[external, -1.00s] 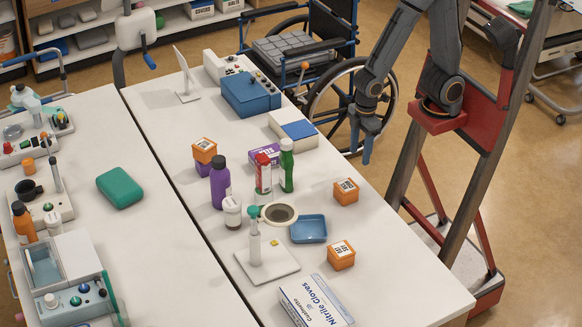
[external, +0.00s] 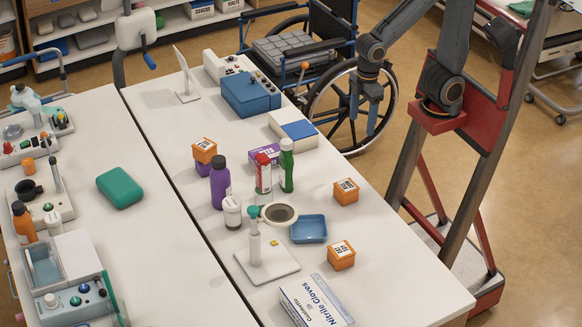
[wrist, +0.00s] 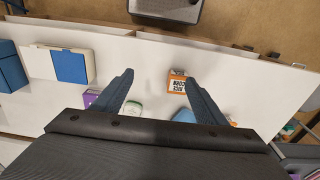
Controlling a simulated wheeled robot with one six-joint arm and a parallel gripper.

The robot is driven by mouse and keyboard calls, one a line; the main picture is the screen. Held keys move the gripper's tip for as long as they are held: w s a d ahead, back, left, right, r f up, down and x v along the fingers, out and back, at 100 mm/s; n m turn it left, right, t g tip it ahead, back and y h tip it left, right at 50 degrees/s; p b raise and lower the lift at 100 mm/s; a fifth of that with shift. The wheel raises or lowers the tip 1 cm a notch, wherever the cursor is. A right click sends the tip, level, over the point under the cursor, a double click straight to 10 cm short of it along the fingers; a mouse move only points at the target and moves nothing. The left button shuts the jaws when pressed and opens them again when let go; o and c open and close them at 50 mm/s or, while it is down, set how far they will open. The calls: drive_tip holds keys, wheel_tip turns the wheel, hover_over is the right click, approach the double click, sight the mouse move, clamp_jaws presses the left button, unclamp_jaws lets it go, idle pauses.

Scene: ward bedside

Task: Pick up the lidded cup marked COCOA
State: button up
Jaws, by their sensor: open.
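A red-capped bottle (external: 263,174) and a green bottle (external: 287,166) stand close together near the cup. A round ring-shaped piece (external: 266,221), a blue tray (external: 308,229) and orange boxes (external: 346,191) lie nearby. A wheelchair (external: 318,65) stands behind.

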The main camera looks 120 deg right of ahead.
wheel_tip(320, 180, up, 8)
drive_tip(key=w+r+m+b, duration=0.3)
drive_tip(key=w+m, duration=0.5)
drive_tip(key=w, duration=0.8)
drive_tip(key=m+y+b, duration=0.1)
drive_tip(key=m+b, duration=0.3)
drive_tip(key=m, duration=1.5)
hover_over(232, 212)
drive_tip(key=s+d, duration=0.2)
drive_tip(key=d, duration=0.2)
wheel_tip(232, 212, down, 4)
drive_tip(key=f, duration=1.8)
drive_tip(key=shift+a+f, duration=0.1)
drive_tip(key=shift+a, duration=0.15)
drive_tip(key=shift+w+a+f+p, duration=0.15)
drive_tip(key=shift+f+p, duration=0.15)
drive_tip(key=shift+f, duration=0.9)
drive_tip(key=shift+w+a+f+p, duration=0.1)
drive_tip(key=shift+f+p, duration=0.15)
drive_tip(key=shift+f, duration=0.9)
drive_tip(key=shift+w+a+f+p, duration=0.15)
drive_tip(key=shift+f+p, duration=0.15)
drive_tip(key=shift+f, duration=0.9)
drive_tip(key=shift+c, duration=0.3)
drive_tip(key=c, duration=1.2)
